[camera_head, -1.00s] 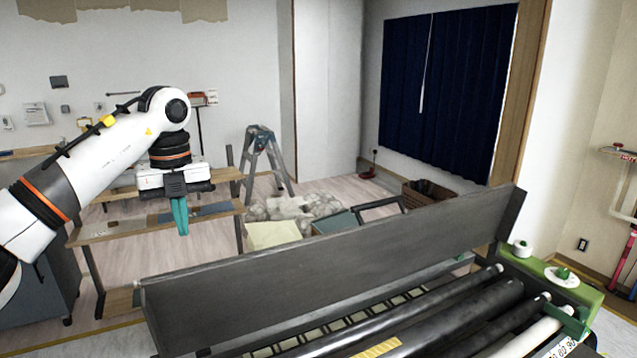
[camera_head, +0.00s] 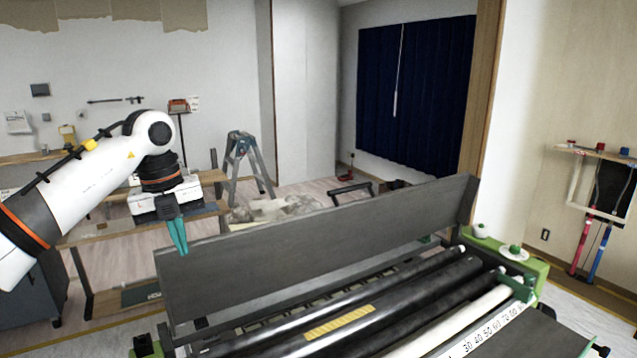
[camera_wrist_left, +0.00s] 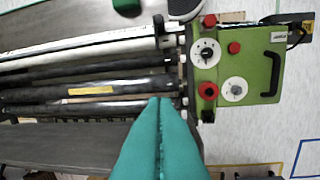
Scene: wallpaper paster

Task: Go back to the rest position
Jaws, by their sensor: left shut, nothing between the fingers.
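My left gripper (camera_head: 178,236) has teal fingers that are closed together with nothing between them. In the head view it hangs pointing down, just off the left end of the wallpaper paster's dark upright board (camera_head: 320,240). In the left wrist view the shut fingers (camera_wrist_left: 161,110) point at the paster's dark rollers (camera_wrist_left: 90,88), close to its green control box (camera_wrist_left: 236,62) with knobs. I cannot tell how far above the machine they are. My right gripper is not in view.
The paster fills the lower middle and right, with a green end plate (camera_head: 510,258). A wooden worktable (camera_head: 100,232) stands behind my left arm. A stepladder (camera_head: 246,165) and crumpled plastic bags (camera_head: 285,207) are farther back. Open floor lies at the right.

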